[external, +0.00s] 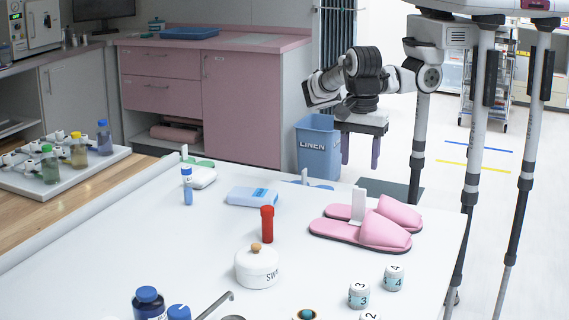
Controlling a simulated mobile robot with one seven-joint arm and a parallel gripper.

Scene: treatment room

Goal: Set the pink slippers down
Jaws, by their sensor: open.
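The pink slippers (372,226) lie side by side on the white table (205,262), near its right edge. A small white upright card or tag (358,205) stands at them. My gripper (360,160) is open and empty, with its two dark fingers pointing down.
Bare table lies left of the pot.

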